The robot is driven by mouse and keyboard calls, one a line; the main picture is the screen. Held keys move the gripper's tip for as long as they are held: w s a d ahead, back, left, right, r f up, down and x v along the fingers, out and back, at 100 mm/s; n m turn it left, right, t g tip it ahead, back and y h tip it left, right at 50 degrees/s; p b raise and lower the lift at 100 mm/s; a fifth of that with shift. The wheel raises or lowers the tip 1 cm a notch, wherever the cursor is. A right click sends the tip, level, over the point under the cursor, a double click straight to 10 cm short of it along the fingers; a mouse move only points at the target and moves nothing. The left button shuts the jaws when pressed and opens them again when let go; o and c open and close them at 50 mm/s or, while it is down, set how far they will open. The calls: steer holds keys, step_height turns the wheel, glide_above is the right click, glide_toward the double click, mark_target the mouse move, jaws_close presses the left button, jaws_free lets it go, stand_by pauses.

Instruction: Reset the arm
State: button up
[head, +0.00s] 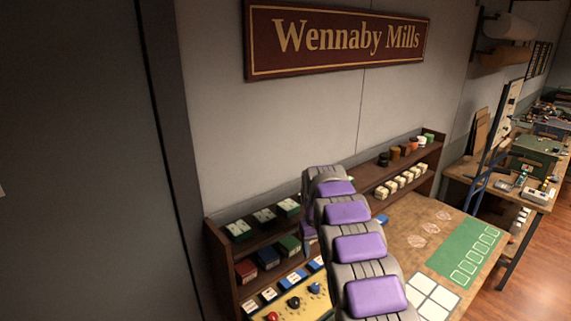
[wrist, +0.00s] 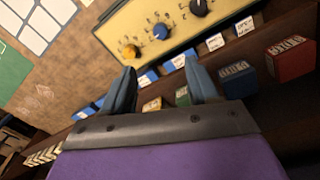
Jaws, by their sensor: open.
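My arm, grey with purple pads, reaches from the bottom of the head view toward the shelf at the back of the table. Its far end bends down there, and my gripper is hidden behind it in that view. In the wrist view my gripper (wrist: 160,66) is open, with two dark blue-grey fingers apart and nothing held between them. Beyond the fingers are the edge of a yellow panel with knobs (wrist: 180,12) and small labelled boxes, including a blue box (wrist: 240,80) and a red box (wrist: 291,59). I cannot tell how far the fingertips are from them.
A brown shelf (head: 213,243) holds several boxes and jars. The yellow panel (head: 318,305) sits left of my arm. A table with a green card mat (head: 450,255) lies to the right, mostly clear. A "Wennaby Mills" sign (head: 340,37) hangs above. Another workbench (head: 510,192) stands farther right.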

steer(key=s+d+r+m+b, duration=0.15)
steer(key=s+r, duration=0.25)
steer(key=s, duration=0.8)
steer(key=s+d+r+b, duration=0.1)
steer(key=s+r+b, duration=0.25)
steer(key=s, duration=0.85)
steer(key=s+f+g+b, duration=0.1)
steer(key=s+f, duration=0.2)
steer(key=s, duration=1.1)
steer(key=s+a+f+m+b, duration=0.1)
steer(key=s+f+b, duration=0.1)
steer(key=s, duration=1.2)
steer(key=shift+s+a+f+g+y, duration=0.2)
steer(key=shift+s+f+g+y, duration=0.15)
steer(key=shift+f, duration=0.45)
steer(key=shift+w, duration=0.25)
